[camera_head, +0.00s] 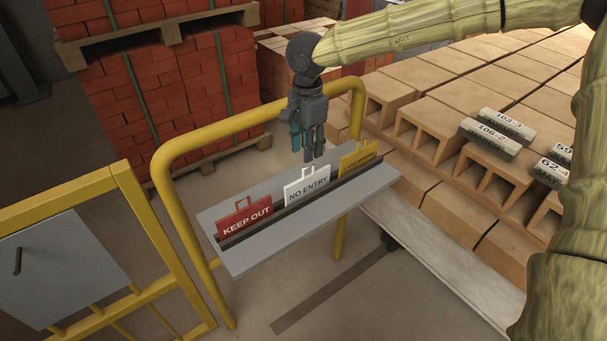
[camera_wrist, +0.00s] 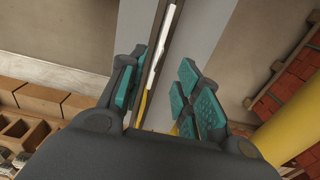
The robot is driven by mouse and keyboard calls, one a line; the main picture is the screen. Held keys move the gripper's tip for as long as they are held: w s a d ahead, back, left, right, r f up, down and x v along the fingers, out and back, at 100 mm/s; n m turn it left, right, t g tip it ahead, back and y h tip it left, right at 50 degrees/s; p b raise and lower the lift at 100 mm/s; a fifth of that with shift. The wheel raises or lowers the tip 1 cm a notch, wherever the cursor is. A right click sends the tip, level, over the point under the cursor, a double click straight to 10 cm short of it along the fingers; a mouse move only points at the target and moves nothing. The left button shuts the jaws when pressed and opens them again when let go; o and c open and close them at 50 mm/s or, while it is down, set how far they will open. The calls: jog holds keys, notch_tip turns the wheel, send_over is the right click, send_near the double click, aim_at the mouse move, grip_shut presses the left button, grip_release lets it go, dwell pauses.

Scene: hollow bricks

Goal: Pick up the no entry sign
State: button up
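The white NO ENTRY sign (camera_head: 307,188) stands upright in a slot of the grey shelf (camera_head: 240,262), between the red KEEP OUT sign (camera_head: 245,218) and the yellow sign (camera_head: 357,158). It has a handle loop on top. My gripper (camera_head: 308,155) points down just above the NO ENTRY sign, apparently not touching it. In the wrist view, my gripper (camera_wrist: 162,92) is open, with teal pads apart and nothing held. The white sign's thin edge (camera_wrist: 157,50) shows between and beyond the pads. Part of the shelf is hidden by the fingers.
The shelf hangs on a yellow rail (camera_head: 210,130). A grey panel on a yellow frame (camera_head: 60,270) is at left. Stacked red bricks (camera_head: 150,80) stand behind, and hollow tan bricks (camera_head: 440,125) on a pallet fill the right. Bare floor lies in front.

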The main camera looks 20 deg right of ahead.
send_over(308, 176)
notch_tip(308, 176, down, 5)
jog(key=shift+a+f+p, duration=0.1)
jog(key=shift+f+p, duration=0.35)
jog(key=shift+f, duration=0.25)
notch_tip(308, 176, down, 4)
jog(key=shift+f+p, duration=0.1)
jog(key=shift+p, duration=0.2)
jog(key=shift+c, duration=0.5)
grip_shut()
